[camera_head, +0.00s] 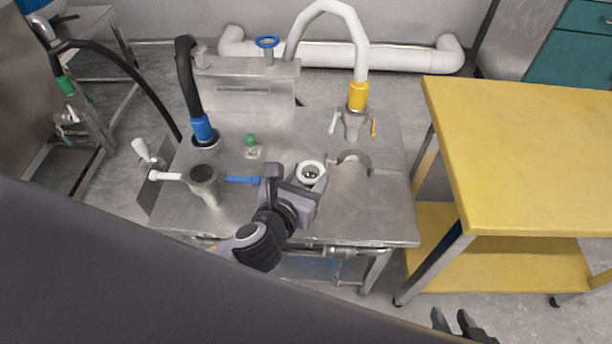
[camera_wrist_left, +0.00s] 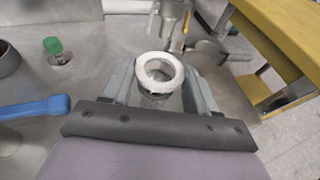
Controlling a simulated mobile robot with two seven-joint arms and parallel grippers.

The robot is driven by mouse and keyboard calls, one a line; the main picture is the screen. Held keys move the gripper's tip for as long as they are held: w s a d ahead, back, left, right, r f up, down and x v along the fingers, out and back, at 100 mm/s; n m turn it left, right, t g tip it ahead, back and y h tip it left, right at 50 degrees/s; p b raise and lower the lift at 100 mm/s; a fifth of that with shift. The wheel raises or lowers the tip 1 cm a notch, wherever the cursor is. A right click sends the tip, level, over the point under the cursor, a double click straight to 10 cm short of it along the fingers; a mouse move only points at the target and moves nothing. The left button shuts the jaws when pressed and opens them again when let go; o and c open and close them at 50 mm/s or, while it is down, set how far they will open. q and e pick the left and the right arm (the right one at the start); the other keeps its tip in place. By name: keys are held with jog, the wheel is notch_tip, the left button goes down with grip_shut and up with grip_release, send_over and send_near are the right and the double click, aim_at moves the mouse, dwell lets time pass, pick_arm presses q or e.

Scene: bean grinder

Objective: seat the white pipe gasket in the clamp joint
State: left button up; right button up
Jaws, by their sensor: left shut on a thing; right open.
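The white pipe gasket (camera_head: 312,167) is a thick ring above the steel table, near its front right. It also shows in the left wrist view (camera_wrist_left: 176,73), facing up between the two fingers. My left gripper (camera_head: 309,181) is shut on it, with a finger on each side. A half-round metal clamp piece (camera_head: 355,155) lies just right of the gasket in the head view. Behind it, a metal joint (camera_head: 352,118) with a white and a yellow handle sits under the yellow-collared pipe. I cannot tell which is the clamp joint. My right gripper (camera_head: 461,322) is open and empty at the bottom edge.
A green-topped fitting (camera_head: 251,143) and a blue-collared black hose (camera_head: 201,128) are farther back. A yellow table (camera_head: 530,150) stands at the right.

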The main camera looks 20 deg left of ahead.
dwell(0.3)
pick_arm(q)
jog(key=shift+p, duration=0.45)
jog(key=shift+r+p, duration=0.1)
jog(key=shift+p, duration=0.45)
dwell(0.9)
jog(key=shift+f+b, duration=0.55)
jog(key=shift+f, duration=0.65)
jog(key=o, duration=1.1)
